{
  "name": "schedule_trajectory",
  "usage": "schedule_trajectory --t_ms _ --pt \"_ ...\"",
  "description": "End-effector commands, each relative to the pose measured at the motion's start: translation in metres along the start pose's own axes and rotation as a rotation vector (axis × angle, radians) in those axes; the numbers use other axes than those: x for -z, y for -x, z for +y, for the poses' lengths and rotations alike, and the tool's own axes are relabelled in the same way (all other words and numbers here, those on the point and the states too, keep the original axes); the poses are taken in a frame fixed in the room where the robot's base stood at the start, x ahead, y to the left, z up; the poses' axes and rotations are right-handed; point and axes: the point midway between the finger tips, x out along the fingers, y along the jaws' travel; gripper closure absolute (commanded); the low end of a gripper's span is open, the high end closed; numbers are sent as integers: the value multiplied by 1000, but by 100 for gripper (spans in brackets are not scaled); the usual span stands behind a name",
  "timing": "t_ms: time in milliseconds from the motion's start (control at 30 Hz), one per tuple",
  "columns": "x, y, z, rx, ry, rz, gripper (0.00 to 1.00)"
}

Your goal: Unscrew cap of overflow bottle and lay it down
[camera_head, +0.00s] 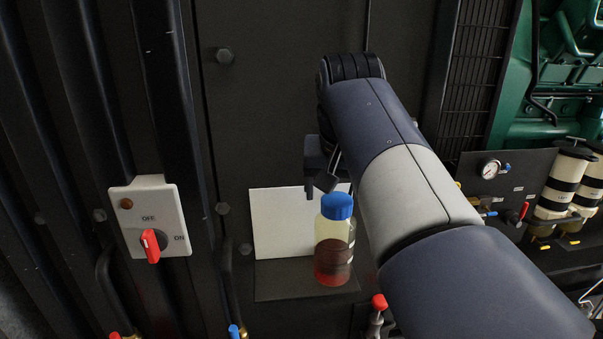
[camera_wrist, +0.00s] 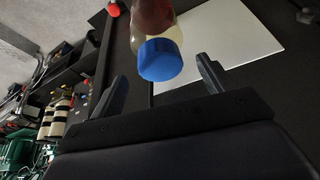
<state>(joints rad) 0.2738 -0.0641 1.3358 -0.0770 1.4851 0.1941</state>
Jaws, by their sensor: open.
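The overflow bottle (camera_head: 333,260) stands upright on a small dark shelf (camera_head: 282,284) in the head view. It is clear, with dark red liquid in its lower part, and its blue cap (camera_head: 337,206) is on top. In the wrist view the bottle (camera_wrist: 153,18) appears upside down, with the blue cap (camera_wrist: 160,60) facing my gripper. My gripper (camera_wrist: 162,75) is open and empty, its fingers either side of the cap in the picture and apart from it. In the head view my gripper (camera_head: 322,184) shows just above and left of the cap, partly hidden by my arm.
A white panel (camera_head: 275,222) is behind the bottle. A red OFF/ON switch (camera_head: 151,243) is on the left. A red-handled valve (camera_head: 379,303) is below right of the shelf. A gauge (camera_head: 490,169) and filter cylinders (camera_head: 560,185) are on the right. The shelf left of the bottle is clear.

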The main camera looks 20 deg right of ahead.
Motion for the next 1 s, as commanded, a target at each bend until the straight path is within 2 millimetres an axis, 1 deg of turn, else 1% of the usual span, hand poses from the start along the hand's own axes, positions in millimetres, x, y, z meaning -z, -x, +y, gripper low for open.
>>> schedule_trajectory --t_ms 33,200,500,567,1000 --pt "0 -7 0 -1 0 -2 23" --pt "0 -18 0 0 0 0 23" --pt "0 -20 0 0 0 0 23" --pt "0 -20 0 0 0 0 27" --pt "0 -20 0 0 0 0 63"
